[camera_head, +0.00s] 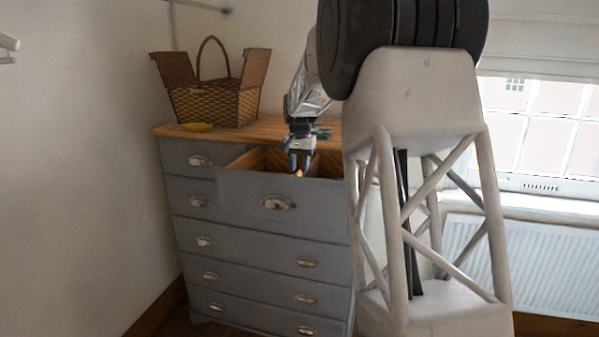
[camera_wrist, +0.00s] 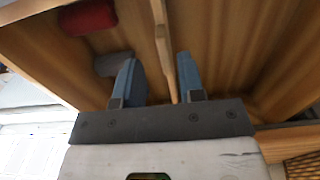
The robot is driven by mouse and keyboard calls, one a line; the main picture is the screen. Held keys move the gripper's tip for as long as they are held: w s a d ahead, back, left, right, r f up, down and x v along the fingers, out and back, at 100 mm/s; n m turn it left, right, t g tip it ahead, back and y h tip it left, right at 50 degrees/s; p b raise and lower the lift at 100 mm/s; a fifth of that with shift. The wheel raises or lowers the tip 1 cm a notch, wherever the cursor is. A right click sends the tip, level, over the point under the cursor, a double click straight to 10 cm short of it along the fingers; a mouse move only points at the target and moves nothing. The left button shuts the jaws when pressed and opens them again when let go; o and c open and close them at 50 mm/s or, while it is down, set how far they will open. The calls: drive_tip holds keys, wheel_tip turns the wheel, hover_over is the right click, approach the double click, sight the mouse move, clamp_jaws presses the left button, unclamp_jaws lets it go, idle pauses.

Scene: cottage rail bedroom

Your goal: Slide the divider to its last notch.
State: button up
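The open top drawer (camera_head: 240,188) juts from the grey dresser in the head view, and its wooden inside fills the wrist view. The divider (camera_wrist: 161,35) is a thin light-wood board running across the drawer inside. My gripper (camera_wrist: 157,58) has its two blue fingers apart, one on each side of the divider. The divider lies nearer the right finger; I cannot tell whether they touch. In the head view my gripper (camera_head: 299,164) reaches down into the drawer opening. The notches cannot be made out.
In the wrist view, a red roll (camera_wrist: 88,17) and a grey roll (camera_wrist: 113,63) lie left of the divider. The drawer right of it looks empty.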

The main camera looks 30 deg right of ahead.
drive_tip(key=shift+r, duration=2.45)
drive_tip(key=s+a+r+n+t, duration=0.1)
drive_tip(key=s+a+n, duration=0.1)
drive_tip(key=s+a, duration=0.9)
drive_tip(key=s+a+n, duration=0.2)
drive_tip(key=s+a, duration=0.6)
drive_tip(key=s, duration=0.5)
drive_tip(key=s+a+f+n, duration=0.2)
drive_tip(key=s+a+f, duration=0.2)
drive_tip(key=s, duration=0.8)
drive_tip(key=s+a+f+n+t, duration=0.1)
drive_tip(key=s+a+f, duration=0.4)
drive_tip(key=s, duration=0.8)
wheel_tip(320, 180, down, 2)
drive_tip(key=shift+s+a+f+n+t, duration=0.2)
drive_tip(key=shift+n+t, duration=0.1)
drive_tip(key=shift+n, duration=0.6)
